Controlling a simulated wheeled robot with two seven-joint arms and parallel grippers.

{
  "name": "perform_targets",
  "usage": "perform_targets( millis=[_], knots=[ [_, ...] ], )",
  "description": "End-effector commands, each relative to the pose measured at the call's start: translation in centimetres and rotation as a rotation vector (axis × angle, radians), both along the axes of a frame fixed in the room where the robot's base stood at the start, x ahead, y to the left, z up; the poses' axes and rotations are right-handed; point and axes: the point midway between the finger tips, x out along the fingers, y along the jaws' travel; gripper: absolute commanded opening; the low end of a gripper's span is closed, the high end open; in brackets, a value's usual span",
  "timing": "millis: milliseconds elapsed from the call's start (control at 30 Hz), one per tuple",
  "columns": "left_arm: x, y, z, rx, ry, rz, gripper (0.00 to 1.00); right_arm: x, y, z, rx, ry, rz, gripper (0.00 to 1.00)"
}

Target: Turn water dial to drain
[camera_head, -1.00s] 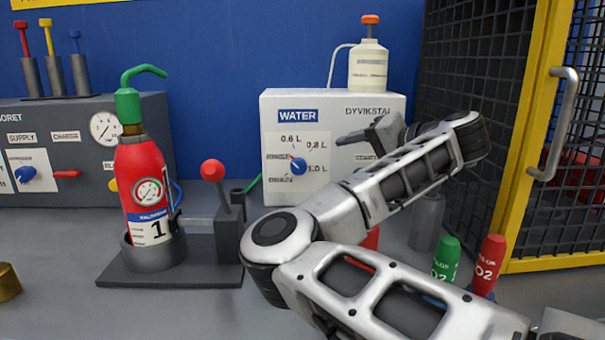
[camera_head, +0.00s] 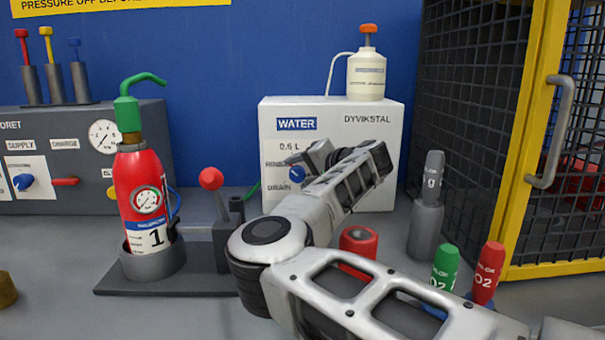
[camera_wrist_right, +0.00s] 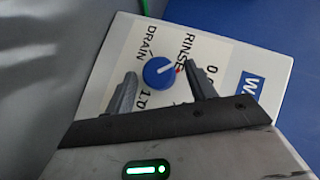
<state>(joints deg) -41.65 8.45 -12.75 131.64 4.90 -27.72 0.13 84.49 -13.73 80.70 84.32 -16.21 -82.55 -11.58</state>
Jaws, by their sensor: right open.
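The blue water dial (camera_head: 296,173) sits on the white panel of the water unit (camera_head: 375,160), partly hidden by my right gripper (camera_head: 306,160) in the head view. In the wrist view the dial (camera_wrist_right: 159,72) lies between the two fingers of my right gripper (camera_wrist_right: 160,70), which are apart with a gap on each side. Its white pointer line points to the right, near a red dot and the RINSE label (camera_wrist_right: 184,50). The DRAIN label (camera_wrist_right: 148,40) is on the panel at the dial's upper left. My left gripper is not in view.
A white bottle (camera_head: 367,78) stands on the unit. A red extinguisher (camera_head: 140,175) and a red-knobbed lever (camera_head: 211,180) are at left. Green (camera_head: 446,262) and red (camera_head: 489,270) cylinders stand at right, beside a yellow-framed mesh cage (camera_head: 522,150).

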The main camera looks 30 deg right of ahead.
Motion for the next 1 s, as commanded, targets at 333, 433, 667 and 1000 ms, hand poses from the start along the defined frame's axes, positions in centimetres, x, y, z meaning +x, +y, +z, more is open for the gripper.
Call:
perform_targets(
  millis=[333,433,667,1000],
  knots=[
    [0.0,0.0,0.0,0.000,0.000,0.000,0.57,0.1,0.0,0.0,0.000,0.000,-0.001,0.36],
    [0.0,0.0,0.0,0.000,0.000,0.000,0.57,0.1,-0.1,0.0,0.000,0.000,-0.001,0.10],
    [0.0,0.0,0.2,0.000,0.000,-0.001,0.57,0.1,0.0,0.0,-0.009,0.005,-0.001,0.11],
    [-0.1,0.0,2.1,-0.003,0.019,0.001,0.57,0.1,0.1,0.5,-0.135,0.086,0.003,0.11]
  ],
)
